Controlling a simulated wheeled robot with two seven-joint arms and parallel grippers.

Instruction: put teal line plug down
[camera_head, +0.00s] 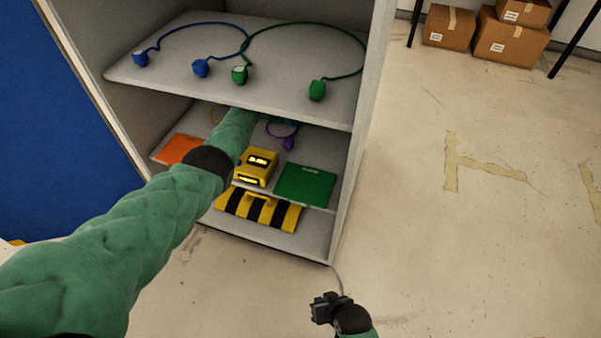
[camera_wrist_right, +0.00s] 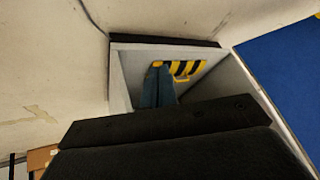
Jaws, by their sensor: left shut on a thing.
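The teal line plug cannot be made out in either view. My left arm reaches from the left into the middle level of the grey cabinet (camera_head: 345,135), under the top shelf. My left gripper and anything in it are hidden there by the shelf and the arm. My right gripper (camera_head: 326,308) is dark and hangs over the floor in front of the cabinet, clear of the shelves. Its finger gap is too small to judge. In the right wrist view, a tapered blue-grey shape (camera_wrist_right: 158,87) stands before the cabinet; I cannot tell what it is.
Blue plugs (camera_head: 201,68) and green plugs (camera_head: 317,90) with cords lie on the top shelf. Below are an orange panel (camera_head: 180,149), yellow device (camera_head: 256,166), purple plug (camera_head: 288,142) and green panel (camera_head: 306,185). A yellow-black striped object (camera_head: 258,209) sits lowest.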

